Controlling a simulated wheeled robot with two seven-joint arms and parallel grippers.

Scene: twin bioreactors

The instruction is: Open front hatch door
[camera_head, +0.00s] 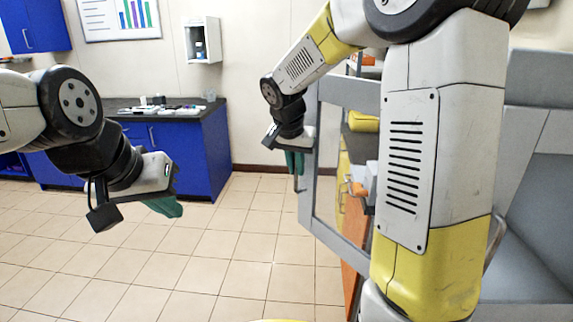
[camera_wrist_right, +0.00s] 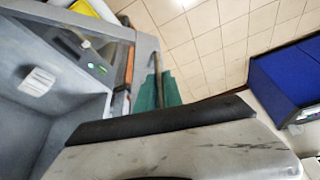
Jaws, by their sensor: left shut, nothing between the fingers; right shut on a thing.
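The front hatch door (camera_head: 306,199) is a grey frame with a see-through pane, standing upright right of centre in the head view. It appears swung out from the grey bioreactor housing (camera_head: 540,150). My right gripper (camera_head: 295,163) is at the door's outer edge, its green fingers shut on the slim door handle. In the right wrist view the handle (camera_wrist_right: 157,66) runs between the green fingers (camera_wrist_right: 158,93). My right arm hides much of the door's hinge side and the housing. My left gripper (camera_head: 166,207) is shut and empty over open floor, apart from the door.
Blue cabinets (camera_head: 180,155) with a dark worktop stand at the back wall, with small items on top. A white wall box (camera_head: 202,40) hangs above. Tiled floor (camera_head: 225,255) between the cabinets and the door is clear. Yellow and orange items show behind the door.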

